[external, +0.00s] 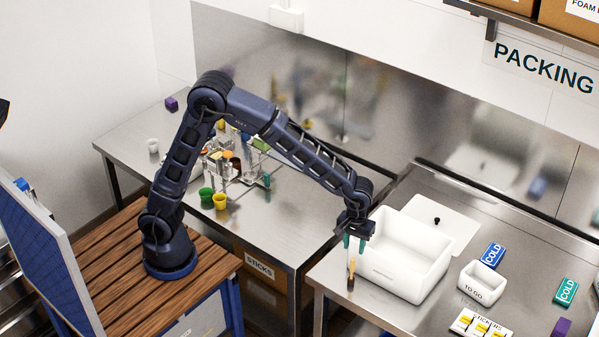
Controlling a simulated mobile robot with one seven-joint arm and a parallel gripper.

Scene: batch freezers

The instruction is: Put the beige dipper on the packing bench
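The packing bench (413,194) is the steel table on the right, under the PACKING sign. A small slim upright piece, beige above and dark brown at its lower end, which looks like the beige dipper (351,269), is at the bench's left front part. My gripper (354,247) points down just above it, with its two teal fingertips apart and a gap between them. The dipper's top is just below the fingertips. I cannot tell whether its lower end touches the bench.
A white foam box (414,277) stands just right of my gripper, with its lid (445,222) behind. A TO GO box (480,284), cold packs (493,255) and a sticker sheet (480,325) lie further right. Cups (220,201) and a rack crowd the left table.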

